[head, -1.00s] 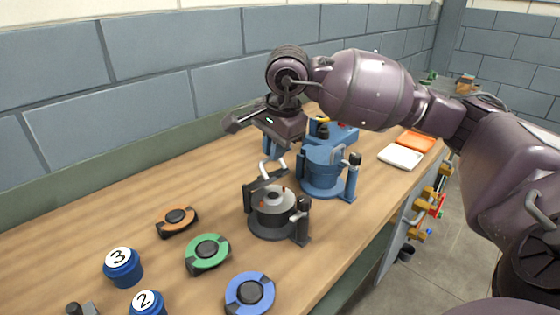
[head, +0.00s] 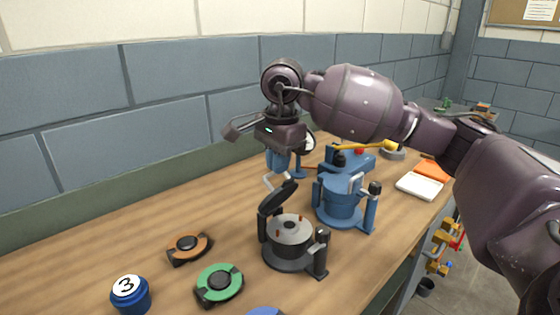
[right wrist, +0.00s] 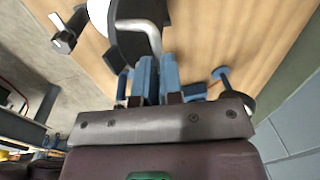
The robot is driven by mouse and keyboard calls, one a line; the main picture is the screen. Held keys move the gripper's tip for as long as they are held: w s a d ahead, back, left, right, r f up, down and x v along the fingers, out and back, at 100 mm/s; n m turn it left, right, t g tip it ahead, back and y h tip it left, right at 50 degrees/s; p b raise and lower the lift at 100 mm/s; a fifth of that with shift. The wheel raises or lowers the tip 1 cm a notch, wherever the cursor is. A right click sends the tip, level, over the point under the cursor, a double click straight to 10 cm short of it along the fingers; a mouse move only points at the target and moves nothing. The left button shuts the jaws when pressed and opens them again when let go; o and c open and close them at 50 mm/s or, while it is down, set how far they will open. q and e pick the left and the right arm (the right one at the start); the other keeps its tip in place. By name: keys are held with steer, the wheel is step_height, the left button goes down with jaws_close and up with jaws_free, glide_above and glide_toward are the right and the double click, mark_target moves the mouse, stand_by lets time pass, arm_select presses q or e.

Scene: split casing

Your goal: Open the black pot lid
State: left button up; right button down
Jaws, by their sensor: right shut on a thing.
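The black pot (head: 290,255) stands on the wooden bench, with a light grey inside showing. Its black lid (head: 279,198) is swung up and tilted at the back of the pot, still joined at its left side. A bent grey metal handle (head: 274,182) sits on the lid; the handle (right wrist: 152,36) and the dark lid (right wrist: 128,42) also show in the right wrist view. My right gripper (head: 277,166), with blue fingers, is shut on the handle above and behind the pot. The fingers (right wrist: 155,72) show close together in the right wrist view. My left gripper is out of view.
A blue pot (head: 340,200) stands close behind to the right. White and orange pads (head: 419,187) lie at the right edge. The bench's left middle is clear.

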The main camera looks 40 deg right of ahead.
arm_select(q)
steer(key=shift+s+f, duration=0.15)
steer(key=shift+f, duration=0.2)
arm_select(e)
step_height(320, 180, down, 2)
steer(key=shift+a+f, duration=0.15)
steer(key=shift+f, duration=0.05)
steer(key=c, duration=1.2)
jaws_free()
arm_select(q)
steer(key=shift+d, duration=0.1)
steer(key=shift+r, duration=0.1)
arm_select(e)
steer(key=shift+r, duration=0.15)
step_height(320, 180, up, 5)
steer(key=shift+w+p, duration=0.15)
steer(key=shift+p, duration=0.35)
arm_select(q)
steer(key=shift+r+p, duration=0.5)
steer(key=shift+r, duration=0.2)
arm_select(e)
step_height(320, 180, up, 7)
steer(key=s, duration=0.1)
steer(key=shift+s+r, duration=0.15)
steer(key=shift+r, duration=0.05)
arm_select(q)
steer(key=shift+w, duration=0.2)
arm_select(e)
steer(key=shift+c, duration=0.2)
